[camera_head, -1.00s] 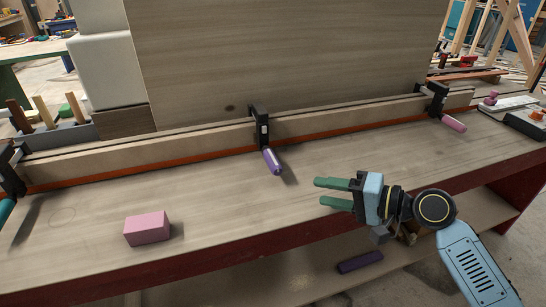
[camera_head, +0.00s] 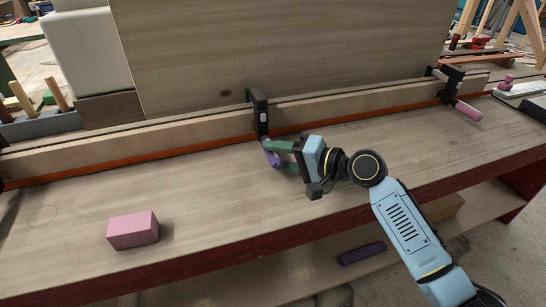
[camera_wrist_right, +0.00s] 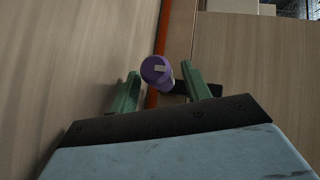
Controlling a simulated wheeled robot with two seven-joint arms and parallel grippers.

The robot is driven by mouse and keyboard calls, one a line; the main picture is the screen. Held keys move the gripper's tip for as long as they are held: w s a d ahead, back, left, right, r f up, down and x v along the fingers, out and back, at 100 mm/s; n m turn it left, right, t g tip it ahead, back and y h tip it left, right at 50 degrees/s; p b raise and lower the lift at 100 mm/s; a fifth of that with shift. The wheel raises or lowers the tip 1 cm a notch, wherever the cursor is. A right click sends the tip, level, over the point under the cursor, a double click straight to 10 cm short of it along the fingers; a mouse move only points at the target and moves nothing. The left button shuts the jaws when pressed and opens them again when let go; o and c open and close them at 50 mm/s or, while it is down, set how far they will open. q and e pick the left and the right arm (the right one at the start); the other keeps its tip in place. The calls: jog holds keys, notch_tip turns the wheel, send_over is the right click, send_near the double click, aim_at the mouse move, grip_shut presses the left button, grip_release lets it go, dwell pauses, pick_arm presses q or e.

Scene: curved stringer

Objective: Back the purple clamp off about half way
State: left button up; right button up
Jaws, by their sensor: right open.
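The purple clamp has a black bar (camera_head: 258,112) hooked over the wooden strip in the middle of the bench. Its purple handle (camera_head: 272,158) points toward the front and is partly hidden by my gripper in the head view. My right gripper (camera_head: 282,154) is at the handle with its green fingers open. My left gripper is not in view.
A clamp with a pink handle (camera_head: 468,111) grips the strip (camera_head: 190,132) at the right. A pink block (camera_head: 133,230) lies on the bench at front left. A dark purple block (camera_head: 362,253) lies on the shelf below. The bench's left-middle is clear.

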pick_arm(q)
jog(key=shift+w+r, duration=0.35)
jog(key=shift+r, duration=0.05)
pick_arm(e)
jog(key=shift+x, duration=0.9)
jog(key=shift+c, duration=0.3)
jog(key=c, duration=0.9)
jog(key=shift+c, duration=0.2)
